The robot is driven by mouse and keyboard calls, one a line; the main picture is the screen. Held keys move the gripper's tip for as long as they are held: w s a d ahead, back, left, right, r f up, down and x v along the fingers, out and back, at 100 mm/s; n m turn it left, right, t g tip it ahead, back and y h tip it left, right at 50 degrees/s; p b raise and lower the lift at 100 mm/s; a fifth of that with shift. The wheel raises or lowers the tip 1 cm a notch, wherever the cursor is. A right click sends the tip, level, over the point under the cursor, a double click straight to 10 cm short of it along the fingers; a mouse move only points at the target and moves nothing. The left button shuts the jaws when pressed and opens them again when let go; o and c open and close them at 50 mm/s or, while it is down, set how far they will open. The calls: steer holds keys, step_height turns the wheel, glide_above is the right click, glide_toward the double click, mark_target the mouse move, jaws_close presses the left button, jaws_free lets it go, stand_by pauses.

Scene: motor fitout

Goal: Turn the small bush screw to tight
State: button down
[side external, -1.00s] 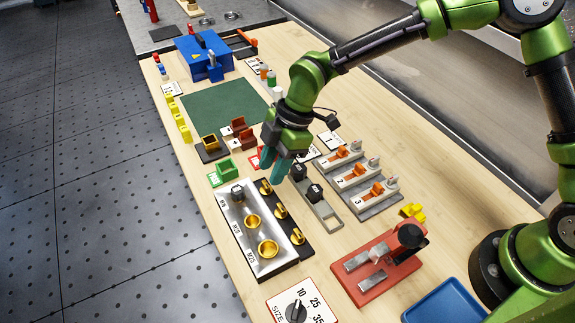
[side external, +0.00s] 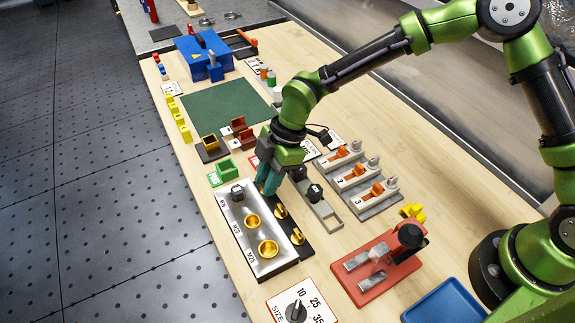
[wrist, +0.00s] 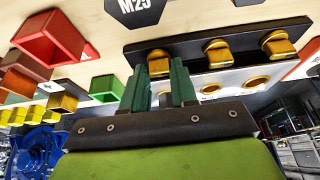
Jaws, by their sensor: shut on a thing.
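My gripper (side external: 268,184) points down at the far end of the black strip (side external: 293,235) beside the metal bush block. Its teal fingers also show in the wrist view (wrist: 158,80), one on either side of the small brass bush screw (wrist: 158,60). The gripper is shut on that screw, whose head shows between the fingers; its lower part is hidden. In the side view the fingers cover most of it. The other brass screws, the middle one (side external: 281,211) and the near one (side external: 298,236), stand free on the strip.
A green bin (side external: 226,168) sits behind left.

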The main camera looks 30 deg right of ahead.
steer(key=m+t, duration=0.1)
steer(key=m, duration=0.3)
steer(key=shift+s+t, duration=0.15)
steer(key=shift+t, duration=0.25)
steer(key=m, duration=0.2)
steer(key=m+t+h, duration=0.1)
steer(key=m, duration=0.2)
steer(key=shift+s+a+t, duration=0.15)
steer(key=shift+a+t, duration=0.05)
steer(key=shift+t, duration=0.1)
steer(key=m+h, duration=0.1)
steer(key=m, duration=0.3)
steer(key=shift+m+t+h, duration=0.3)
steer(key=shift+t+h, duration=0.1)
steer(key=shift+a+m+h, duration=0.1)
steer(key=shift+m+h, duration=0.8)
steer(key=shift+m, duration=1.2)
steer(key=c, duration=1.2)
jaws_free()
steer(key=shift+o, duration=0.2)
